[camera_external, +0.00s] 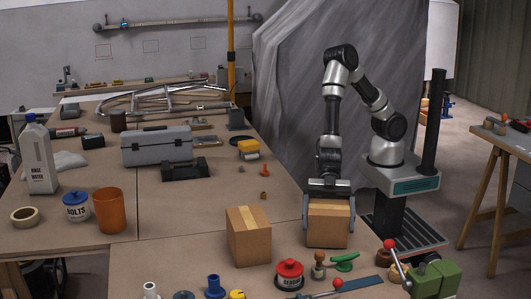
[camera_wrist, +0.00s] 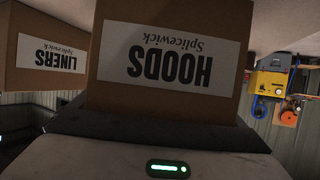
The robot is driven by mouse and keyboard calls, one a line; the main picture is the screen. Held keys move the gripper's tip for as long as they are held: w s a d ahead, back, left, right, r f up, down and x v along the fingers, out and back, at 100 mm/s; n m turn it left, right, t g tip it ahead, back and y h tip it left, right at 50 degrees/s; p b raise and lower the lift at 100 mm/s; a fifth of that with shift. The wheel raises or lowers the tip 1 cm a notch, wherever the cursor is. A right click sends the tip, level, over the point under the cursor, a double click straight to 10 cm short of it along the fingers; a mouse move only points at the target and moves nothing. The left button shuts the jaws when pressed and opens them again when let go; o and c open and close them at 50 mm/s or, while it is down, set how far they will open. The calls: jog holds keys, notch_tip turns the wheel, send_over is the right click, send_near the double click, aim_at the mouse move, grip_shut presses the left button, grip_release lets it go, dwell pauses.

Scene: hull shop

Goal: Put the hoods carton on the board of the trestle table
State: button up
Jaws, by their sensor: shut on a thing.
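The hoods carton (camera_external: 330,226) is a brown box at the front right of the large bench. My gripper (camera_external: 328,210) points down and is shut on it, one finger on each side. I cannot tell whether its base touches the bench top. The wrist view shows the carton (camera_wrist: 165,90) close up, its HOODS label upside down. The trestle table (camera_external: 511,138) stands apart at the far right, past my base, partly cut off by the picture edge; several small items lie on its board.
The liners carton (camera_external: 249,238) stands just left of the held one; its label shows in the wrist view (camera_wrist: 45,55). Floor separates the bench and trestle table.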

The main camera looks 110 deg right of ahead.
aim_at(329, 201)
jog(key=shift+f, duration=0.1)
jog(key=shift+f, duration=0.15)
jog(key=o, duration=0.9)
jog(key=shift+d+r, duration=0.1)
jog(key=shift+r, duration=0.2)
jog(key=p+v, duration=0.3)
jog(key=v, duration=0.8)
jog(key=shift+s+d, duration=0.25)
jog(key=shift+d, duration=0.1)
